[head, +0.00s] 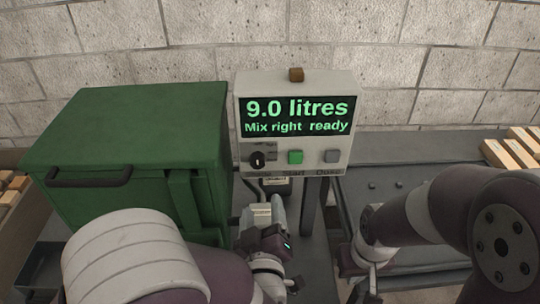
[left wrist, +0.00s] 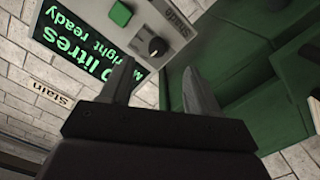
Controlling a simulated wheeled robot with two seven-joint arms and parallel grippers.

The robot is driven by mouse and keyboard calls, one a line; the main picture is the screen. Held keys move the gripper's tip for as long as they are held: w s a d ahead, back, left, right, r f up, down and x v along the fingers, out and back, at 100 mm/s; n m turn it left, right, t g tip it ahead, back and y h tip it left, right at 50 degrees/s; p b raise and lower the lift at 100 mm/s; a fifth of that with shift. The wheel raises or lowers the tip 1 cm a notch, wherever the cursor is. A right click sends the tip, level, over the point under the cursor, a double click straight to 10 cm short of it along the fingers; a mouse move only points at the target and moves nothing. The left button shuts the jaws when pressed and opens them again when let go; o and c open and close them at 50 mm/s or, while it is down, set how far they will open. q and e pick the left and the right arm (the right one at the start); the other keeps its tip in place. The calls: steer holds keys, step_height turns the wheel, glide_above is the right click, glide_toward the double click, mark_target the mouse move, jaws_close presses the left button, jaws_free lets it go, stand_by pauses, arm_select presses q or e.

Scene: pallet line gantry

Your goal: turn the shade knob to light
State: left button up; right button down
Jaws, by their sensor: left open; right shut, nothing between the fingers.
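The black shade knob (head: 258,159) sits at the lower left of the grey control box (head: 240,110). Small labels surround it, too small to read surely. Its pale mark appears to point downward in the head view. My left gripper (head: 270,212) is below the knob in the head view, fingers pointing up at the box. In the left wrist view the open fingers (left wrist: 158,68) are empty, and the knob (left wrist: 157,46) shows beyond and between the tips, apart from them. My right gripper (head: 370,254) is shut and empty, low and right of the box's post.
The box display (head: 298,115) reads "9.0 litres, Mix right ready". A green button (head: 295,157) and a grey button (head: 331,156) sit right of the knob. A green lidded bin (head: 130,120) stands close on the left. Wooden pieces (head: 510,150) lie at far right.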

mark_target(258, 164)
arm_select(q)
steer(key=shift+t, duration=0.3)
steer(key=w, duration=0.3)
steer(key=w+r+p, duration=0.1)
steer(key=w, duration=0.2)
steer(key=w+a, duration=0.1)
steer(key=w, duration=0.3)
steer(key=shift+r, duration=0.15)
steer(key=shift+w+p, duration=0.3)
steer(key=shift+w, duration=0.05)
steer(key=shift+w+d, duration=0.1)
steer(key=shift+w, duration=0.35)
steer(key=shift+s, duration=0.1)
steer(key=c, duration=1)
steer(key=shift+c, duration=0.2)
arm_select(e)
steer(key=shift+s+a+r, duration=0.15)
steer(key=shift+s+r, duration=0.15)
steer(key=shift+r, duration=0.25)
steer(key=shift+s+a+r, duration=0.1)
steer(key=shift+s+r, duration=0.15)
steer(key=shift+r, duration=0.25)
